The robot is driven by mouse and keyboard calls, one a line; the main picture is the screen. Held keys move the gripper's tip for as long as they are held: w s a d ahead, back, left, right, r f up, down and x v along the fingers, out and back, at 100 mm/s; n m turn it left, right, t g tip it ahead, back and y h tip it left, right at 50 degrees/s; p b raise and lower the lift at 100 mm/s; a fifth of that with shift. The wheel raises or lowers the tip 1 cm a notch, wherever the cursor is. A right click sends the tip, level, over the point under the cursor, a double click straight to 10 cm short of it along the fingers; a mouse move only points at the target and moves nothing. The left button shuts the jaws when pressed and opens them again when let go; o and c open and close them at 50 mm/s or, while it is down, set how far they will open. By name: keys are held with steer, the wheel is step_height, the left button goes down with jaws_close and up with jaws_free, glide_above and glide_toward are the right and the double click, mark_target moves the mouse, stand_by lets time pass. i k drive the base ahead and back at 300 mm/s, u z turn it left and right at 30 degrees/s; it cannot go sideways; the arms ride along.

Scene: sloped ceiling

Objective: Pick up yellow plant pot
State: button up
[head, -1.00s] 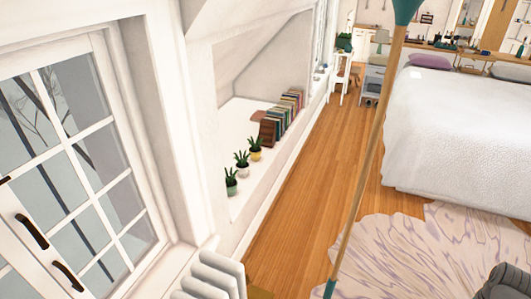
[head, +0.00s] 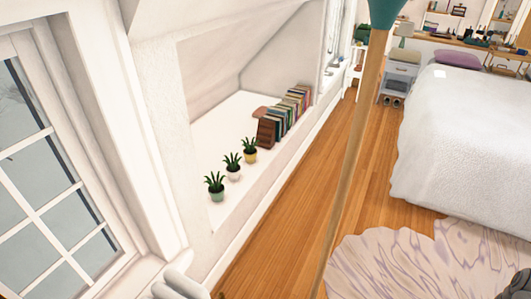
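The yellow plant pot (head: 250,156) holds a small green spiky plant. It stands upright on the white alcove ledge (head: 228,195), left of centre in the head view. It is the farthest of three pots in a row, close to the row of books. A pale pinkish-white pot (head: 233,174) stands just nearer, and a green pot (head: 216,195) is nearest. My gripper cannot be made out in the head view; only a dark grey piece shows at the lower right edge.
A row of books (head: 284,115) stands behind the pots. A wooden pole with a teal end (head: 356,130) crosses the view. The bed (head: 475,140) and pale rug (head: 400,260) are right. Wooden floor (head: 290,225) runs clear beside the ledge. A white radiator (head: 178,284) is at bottom.

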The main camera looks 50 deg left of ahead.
mark_target(250, 152)
steer(key=u, duration=0.05)
steer(key=i, duration=2.8)
steer(key=u, duration=2.4)
